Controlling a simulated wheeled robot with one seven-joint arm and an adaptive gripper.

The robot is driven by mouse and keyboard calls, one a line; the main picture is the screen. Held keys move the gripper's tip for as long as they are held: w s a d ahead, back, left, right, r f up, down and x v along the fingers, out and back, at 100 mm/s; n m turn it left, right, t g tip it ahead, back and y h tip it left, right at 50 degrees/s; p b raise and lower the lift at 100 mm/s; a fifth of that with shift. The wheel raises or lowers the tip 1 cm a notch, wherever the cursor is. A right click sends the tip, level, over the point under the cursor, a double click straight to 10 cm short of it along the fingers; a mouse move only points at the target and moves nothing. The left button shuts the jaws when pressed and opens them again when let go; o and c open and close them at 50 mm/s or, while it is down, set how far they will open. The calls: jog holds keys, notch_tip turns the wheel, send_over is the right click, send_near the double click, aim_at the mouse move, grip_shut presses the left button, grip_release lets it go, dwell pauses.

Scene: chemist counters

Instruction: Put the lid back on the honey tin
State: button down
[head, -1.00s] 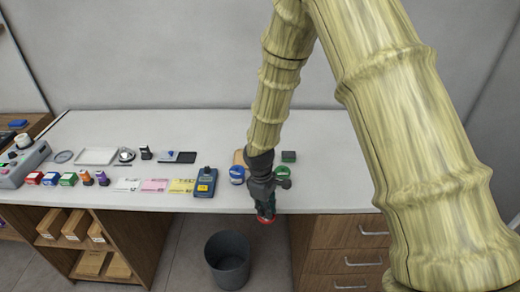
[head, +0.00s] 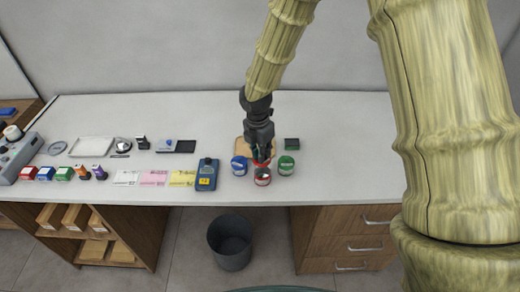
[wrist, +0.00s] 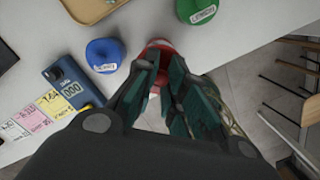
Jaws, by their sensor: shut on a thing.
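My gripper (head: 261,158) is shut on a red lid (head: 261,163), which also shows at the fingertips in the wrist view (wrist: 160,45). In the head view the lid is at the top of a red tin with a pale label (head: 263,177) near the counter's front edge. I cannot tell whether lid and tin touch, and the tin's label is too small to read. A blue-lidded tin (head: 239,166) stands to its left and a green-lidded tin (head: 286,166) to its right. The green lid's label looks like "LEMON".
A tan board or tray (head: 242,144) lies behind the tins, with a dark green block (head: 292,144) beside it. A blue device (head: 207,174) stands left of the blue tin, by several coloured slips. A grey bin (head: 230,243) is on the floor below the counter's edge.

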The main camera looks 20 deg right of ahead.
jog(key=shift+d+f+b, duration=0.1)
jog(key=shift+f+b, duration=0.3)
jog(key=shift+f, duration=0.05)
notch_tip(320, 180, down, 3)
jog(key=b, duration=0.3)
jog(key=shift+f, duration=0.1)
jog(key=shift+f+b, duration=0.35)
jog(key=shift+f, duration=0.75)
jog(key=shift+p, duration=0.7)
jog(key=shift+f+p, duration=0.15)
jog(key=shift+p, duration=0.35)
dwell(1.8)
jog(key=c, duration=1.4)
grip_release()
jog(key=shift+o, duration=0.4)
